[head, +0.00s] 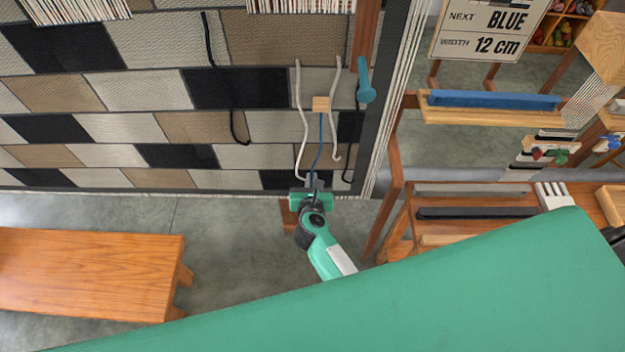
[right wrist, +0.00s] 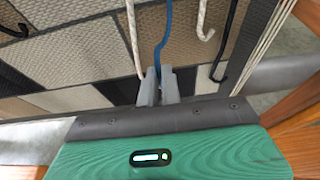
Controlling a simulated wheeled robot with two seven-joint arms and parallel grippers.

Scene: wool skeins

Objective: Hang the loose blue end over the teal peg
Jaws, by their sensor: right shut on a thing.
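The blue end (head: 320,142) hangs from a small wooden block on the patterned weaving (head: 270,38) and runs down to my right gripper (head: 314,178). My right gripper is shut on its lower part, low in front of the weaving. In the right wrist view, the blue end (right wrist: 165,40) comes down between the grey fingers (right wrist: 158,80). The teal peg (head: 364,82) stands above and to the right of the gripper, at the weaving's right side by a wooden upright. No blue yarn lies over the peg. My left gripper is not in view.
Cream ends (head: 302,120) hang on both sides of the blue one. Black ends (head: 222,90) hang farther out. A wooden bench (head: 90,270) stands at lower left. Shelves with bars (head: 475,190) and a sign reading BLUE, 12 cm (head: 490,30) are at right.

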